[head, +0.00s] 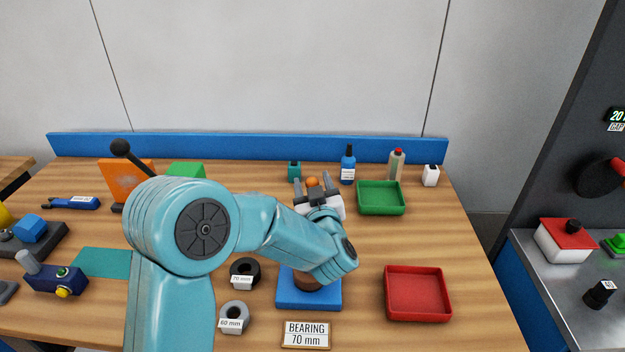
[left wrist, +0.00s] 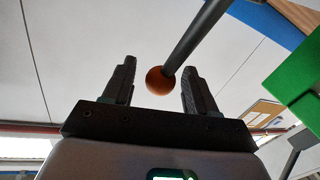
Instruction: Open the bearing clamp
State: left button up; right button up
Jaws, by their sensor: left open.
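My left gripper (head: 312,185) is open, its fingers pointing away over the middle of the bench. An orange ball knob (head: 312,181) shows between its fingertips. In the left wrist view the knob (left wrist: 160,81) sits on the end of a dark rod (left wrist: 198,34), between the two open fingers, with gaps on both sides. I cannot tell its exact depth between them. The clamp's body is mostly hidden behind my left arm; a blue base (head: 309,302) with a brown part shows below the arm. A "BEARING 70 mm" sign (head: 306,334) lies in front. My right gripper is not in view.
A green tray (head: 381,211) and a red tray (head: 418,309) lie to the right. Bearing rings marked 70 mm (head: 245,267) and 60 mm (head: 234,309) lie left of the base. Bottles (head: 348,166) stand at the back. An orange block (head: 114,180) stands left, near a black-knobbed lever.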

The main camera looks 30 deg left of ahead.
pick_arm(q)
jog(key=shift+w+a+r, duration=0.1)
jog(key=shift+a, duration=0.15)
jog(key=shift+w, duration=0.1)
